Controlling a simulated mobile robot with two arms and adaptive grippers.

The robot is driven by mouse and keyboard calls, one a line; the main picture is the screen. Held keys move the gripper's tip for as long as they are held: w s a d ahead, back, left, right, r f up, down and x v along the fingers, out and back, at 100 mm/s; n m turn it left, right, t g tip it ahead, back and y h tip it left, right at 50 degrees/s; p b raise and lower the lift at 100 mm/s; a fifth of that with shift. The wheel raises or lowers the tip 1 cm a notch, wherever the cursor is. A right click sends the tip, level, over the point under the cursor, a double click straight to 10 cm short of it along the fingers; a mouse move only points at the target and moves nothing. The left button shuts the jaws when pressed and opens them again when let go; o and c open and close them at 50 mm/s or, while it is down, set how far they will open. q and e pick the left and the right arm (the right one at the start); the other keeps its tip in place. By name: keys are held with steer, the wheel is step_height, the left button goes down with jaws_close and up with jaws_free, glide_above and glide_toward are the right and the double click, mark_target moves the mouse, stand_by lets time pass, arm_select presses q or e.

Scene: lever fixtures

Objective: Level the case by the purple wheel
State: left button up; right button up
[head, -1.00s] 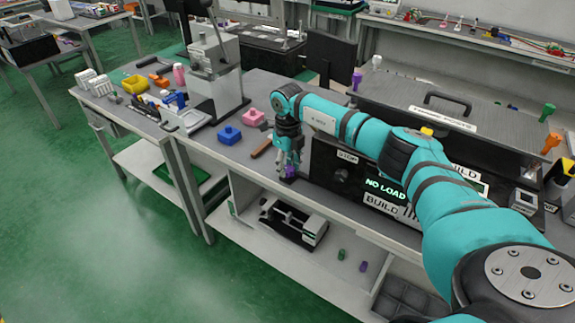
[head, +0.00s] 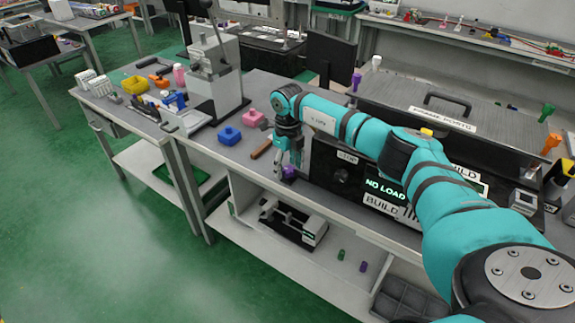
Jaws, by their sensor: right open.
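The case (head: 340,178) is a black box with a grey lid, a handle and a green "NO LOAD" display, on the bench at the centre right. The purple wheel (head: 289,172) is small and sits low at the case's left front corner, near the bench edge. My right gripper (head: 288,163) points down at the wheel from above, its fingers open. The fingers partly cover the wheel, and I cannot tell whether they touch it. My left gripper is not in the head view.
A blue block (head: 229,136) and a pink block (head: 253,118) lie left of the gripper. A brown-handled tool (head: 261,149) lies between them and the case. A grey lever press (head: 212,75) stands farther left. A black and white device (head: 293,223) sits on the lower shelf.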

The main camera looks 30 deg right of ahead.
mark_target(288, 168)
step_height(288, 168, up, 12)
stand_by(0.6)
